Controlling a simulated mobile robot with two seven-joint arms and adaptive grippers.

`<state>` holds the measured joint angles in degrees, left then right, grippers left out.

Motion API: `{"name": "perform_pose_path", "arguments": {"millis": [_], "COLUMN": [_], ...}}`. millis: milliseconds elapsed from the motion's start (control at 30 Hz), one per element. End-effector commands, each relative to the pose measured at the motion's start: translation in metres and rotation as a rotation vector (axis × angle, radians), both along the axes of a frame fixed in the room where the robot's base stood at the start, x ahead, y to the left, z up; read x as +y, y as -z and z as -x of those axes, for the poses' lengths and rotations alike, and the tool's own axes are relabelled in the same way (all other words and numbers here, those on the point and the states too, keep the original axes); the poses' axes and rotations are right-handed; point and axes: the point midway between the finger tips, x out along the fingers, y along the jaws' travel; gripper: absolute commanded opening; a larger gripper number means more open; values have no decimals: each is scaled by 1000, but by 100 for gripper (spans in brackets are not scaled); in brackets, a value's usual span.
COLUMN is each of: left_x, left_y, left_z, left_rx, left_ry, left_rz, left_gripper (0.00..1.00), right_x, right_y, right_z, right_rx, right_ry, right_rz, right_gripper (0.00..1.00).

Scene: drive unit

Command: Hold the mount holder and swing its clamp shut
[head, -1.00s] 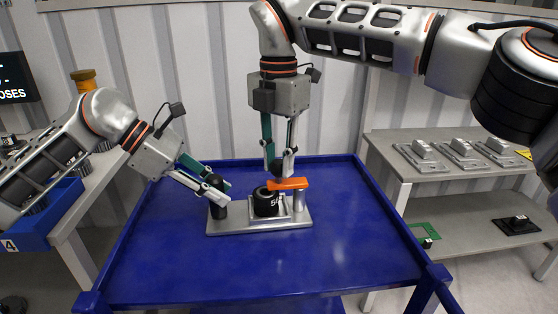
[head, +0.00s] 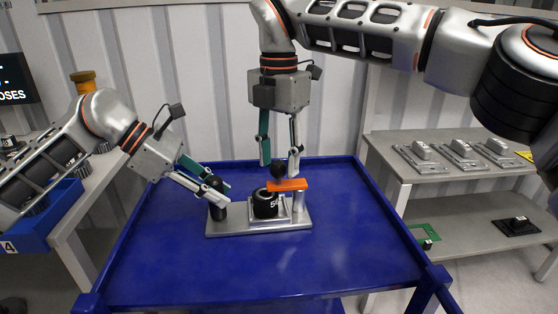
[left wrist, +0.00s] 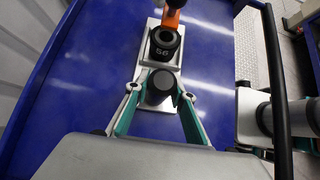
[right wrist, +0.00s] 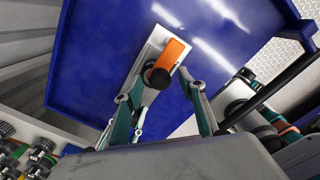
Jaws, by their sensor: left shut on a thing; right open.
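The mount holder (head: 240,228) is a grey plate on the blue table, with a black post at its left end. My left gripper (head: 218,200) is shut on this post (left wrist: 160,88). A black cylinder marked 56 (left wrist: 164,42) sits on the plate. The orange clamp arm (head: 288,185) lies level on a silver post (head: 299,202) at the right, its free end near the cylinder's top; I cannot tell whether they touch. A black knob (right wrist: 158,78) stands on the arm. My right gripper (head: 279,158) is open, pointing down with its fingers around the knob's sides, apart from it.
The blue table (head: 350,240) has raised edges and is clear in front and to the right of the holder. A grey shelf (head: 385,150) with several metal parts stands at the right. A blue bin (head: 45,215) is at the left.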

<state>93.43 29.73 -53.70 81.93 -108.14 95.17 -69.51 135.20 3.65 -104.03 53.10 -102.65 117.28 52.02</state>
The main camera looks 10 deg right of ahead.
Motion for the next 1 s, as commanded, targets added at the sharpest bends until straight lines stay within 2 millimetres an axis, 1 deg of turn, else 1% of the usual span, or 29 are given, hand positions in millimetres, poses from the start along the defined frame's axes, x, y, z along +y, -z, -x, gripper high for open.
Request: {"name": "perform_pose_path", "arguments": {"millis": [33, 200, 300, 400, 567, 1000], "left_x": [0, 0, 0, 0, 0, 0], "left_y": [1, 1, 1, 1, 1, 1], "left_z": [0, 0, 0, 0, 0, 0], "left_rx": [0, -1, -1, -1, -1, -1], "left_ry": [-1, -1, -1, -1, -1, -1], "left_rz": [-1, -1, -1, -1, -1, -1], "left_gripper": [0, 0, 0, 0, 0, 0], "right_x": [0, 0, 0, 0, 0, 0], "right_y": [-9, -37, -50, -60, -67, -67], "right_z": [0, 0, 0, 0, 0, 0], "right_rx": [-4, -4, -3, -2, -1, -1], "right_ry": [2, 4, 2, 3, 1, 1], "right_rz": [-1, -1, 0, 1, 0, -1], "right_gripper": [40, 40, 40, 40, 40, 40]}}
